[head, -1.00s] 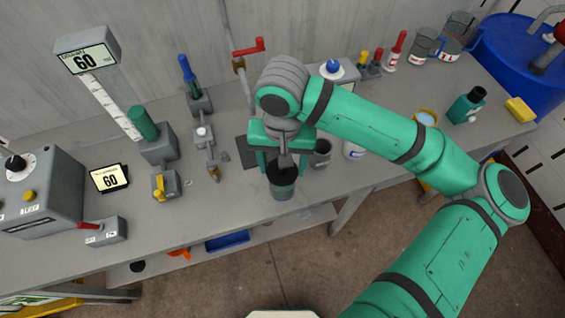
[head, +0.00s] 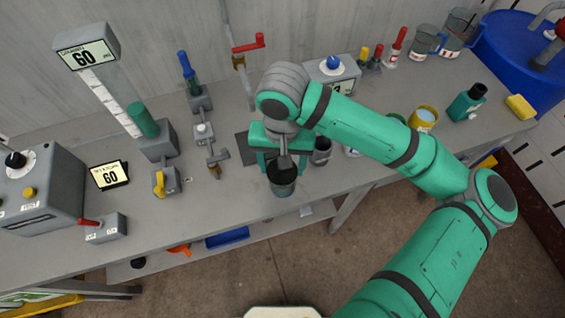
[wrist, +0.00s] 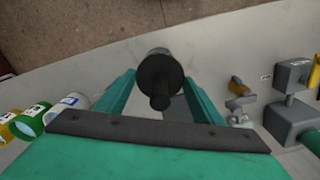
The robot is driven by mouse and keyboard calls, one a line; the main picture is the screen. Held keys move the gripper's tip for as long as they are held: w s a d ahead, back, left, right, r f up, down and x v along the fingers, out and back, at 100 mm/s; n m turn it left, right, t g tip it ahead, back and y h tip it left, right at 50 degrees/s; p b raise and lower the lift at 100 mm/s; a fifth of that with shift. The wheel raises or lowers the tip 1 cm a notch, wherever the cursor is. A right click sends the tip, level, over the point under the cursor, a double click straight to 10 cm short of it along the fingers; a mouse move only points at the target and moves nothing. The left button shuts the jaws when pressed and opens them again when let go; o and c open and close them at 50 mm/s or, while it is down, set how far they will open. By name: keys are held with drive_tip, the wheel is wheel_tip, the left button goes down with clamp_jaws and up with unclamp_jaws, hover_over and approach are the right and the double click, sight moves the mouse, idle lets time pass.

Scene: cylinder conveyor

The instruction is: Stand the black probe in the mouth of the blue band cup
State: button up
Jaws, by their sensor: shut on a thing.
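My gripper (head: 282,163) is low over the front edge of the bench, with its fingers on either side of the black probe (wrist: 160,78). In the wrist view the probe's dark round body and stem sit between the fingertips (wrist: 159,76).
A dark grey cup (head: 322,151) stands close right of the gripper. A white cup with a blue label (wrist: 73,102), a green one (wrist: 33,118) and a yellow one (head: 425,116) stand farther right. Valve fittings (head: 204,133) are at left. The bench's front edge is very near.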

drive_tip(key=shift+f, duration=0.15)
idle(0.4)
drive_tip(key=o, duration=1.2)
wheel_tip(320, 180, up, 11)
drive_tip(key=shift+f, duration=0.1)
drive_tip(key=shift+d, duration=0.1)
